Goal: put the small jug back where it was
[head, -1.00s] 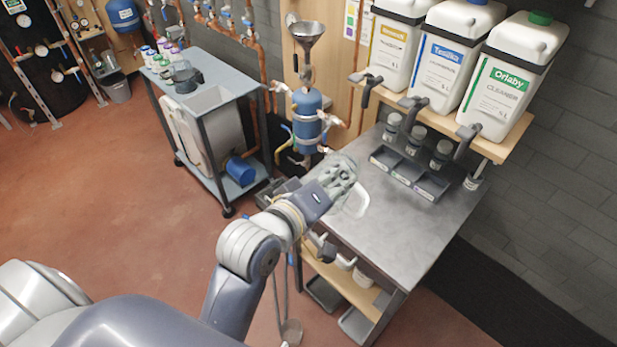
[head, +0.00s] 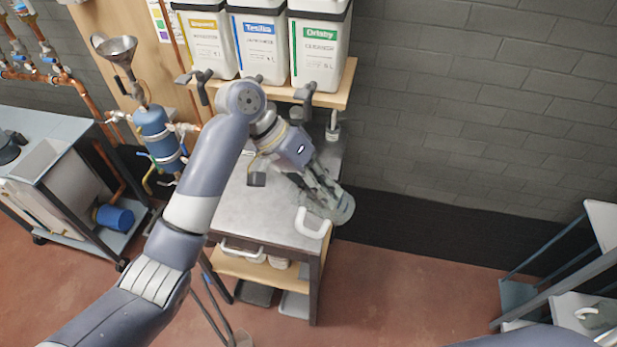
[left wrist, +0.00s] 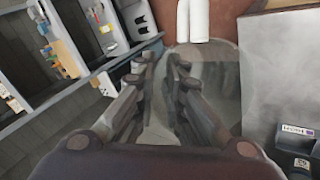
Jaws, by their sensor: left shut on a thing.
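My left gripper (head: 318,188) is shut on the small jug (head: 342,207), a clear, see-through vessel with a white handle (head: 313,224). It holds the jug at the right end of the grey bench top (head: 262,215); I cannot tell the height above it. In the left wrist view the gripper fingers (left wrist: 165,80) are on the jug's clear wall (left wrist: 225,85), with the white handle (left wrist: 193,20) at the top. My right gripper is not in view.
Labelled white canisters (head: 318,55) with taps stand on a wooden shelf (head: 345,85) above the bench. A blue tank (head: 158,138) with a funnel is at the left. A rack (head: 560,265) with shelves stands at the lower right. Floor between bench and rack is clear.

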